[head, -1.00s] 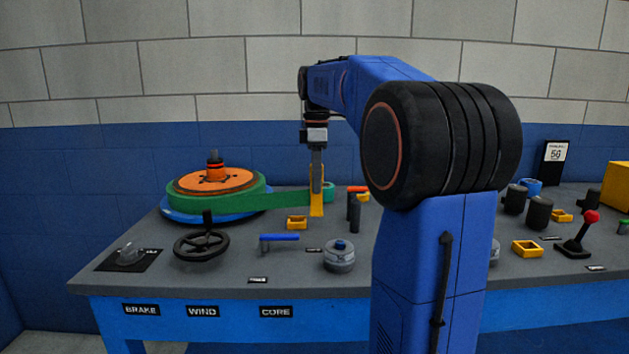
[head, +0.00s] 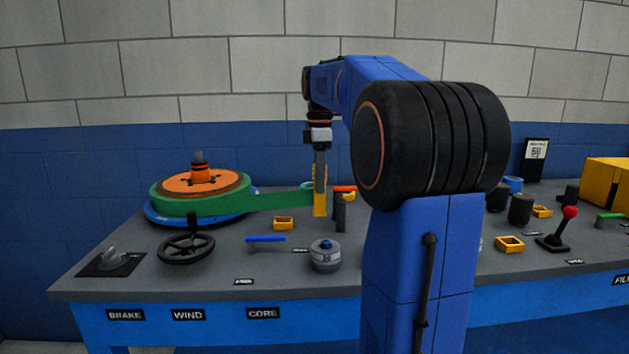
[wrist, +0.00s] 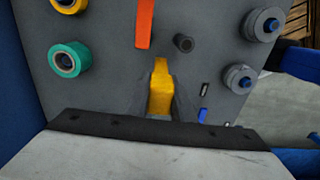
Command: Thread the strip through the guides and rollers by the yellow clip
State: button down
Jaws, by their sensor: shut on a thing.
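My gripper (head: 320,185) points down over the bench and is shut on the yellow clip (head: 320,205). In the wrist view the clip (wrist: 160,85) shows between my two fingers. The green strip (head: 270,201) runs from the coil (head: 190,205) on the left towards the clip. The join of strip and clip is too small to see. A green roller (wrist: 68,60) and a yellow roller (wrist: 68,4) stand left of the clip in the wrist view. An orange-red bar (wrist: 145,22) and a dark post (wrist: 183,43) stand beyond it.
Yellow square frames stand on the bench (head: 283,223) and further right (head: 510,244). A black handwheel (head: 187,248), a blue lever (head: 265,239) and a grey round knob (head: 325,256) are along the front. A red-topped lever (head: 568,213) is at the right. My arm hides the bench's middle.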

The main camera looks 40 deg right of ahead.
jog(key=shift+s+d, duration=0.55)
jog(key=shift+d, duration=0.2)
jog(key=shift+s+d, duration=0.5)
jog(key=shift+d, duration=0.25)
jog(key=s+d, duration=0.5)
jog(key=d, duration=0.2)
jog(key=shift+d, duration=0.3)
dwell(0.7)
jog(key=shift+d, duration=0.1)
jog(key=s+d, duration=0.5)
jog(key=d, duration=0.2)
jog(key=shift+d, duration=0.15)
dwell(1.3)
jog(key=shift+d, duration=0.15)
jog(key=s+d, duration=0.5)
jog(key=d, duration=0.2)
dwell(1.4)
